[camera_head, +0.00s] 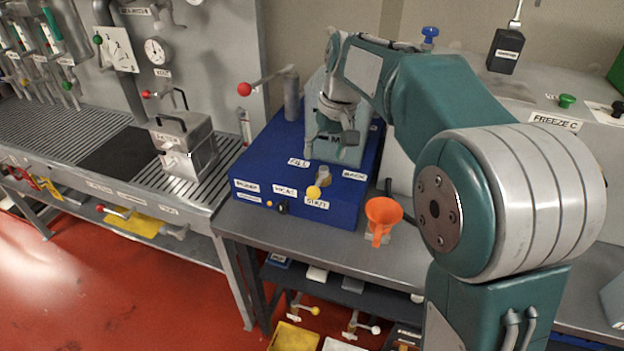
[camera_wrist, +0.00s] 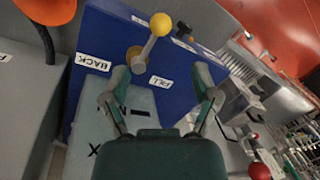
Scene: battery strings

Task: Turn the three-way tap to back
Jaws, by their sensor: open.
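The three-way tap has a yellow ball on a short lever over a brass-coloured body (camera_head: 324,175), on top of a blue box (camera_head: 262,170). The ball (camera_head: 314,192) points to the front edge, near the START label. The FILL label (camera_head: 299,162) is behind left of the tap and the BACK label (camera_head: 354,175) to its right. My gripper (camera_head: 335,150) is above the box, just behind the tap. In the wrist view my gripper (camera_wrist: 162,75) is open and empty, its fingers spread. The yellow ball (camera_wrist: 161,24) lies beyond the fingertips; contact is not visible.
An orange funnel (camera_head: 382,214) stands right of the box, close to the tap. A grey FREEZE C cabinet (camera_head: 540,100) is at the right.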

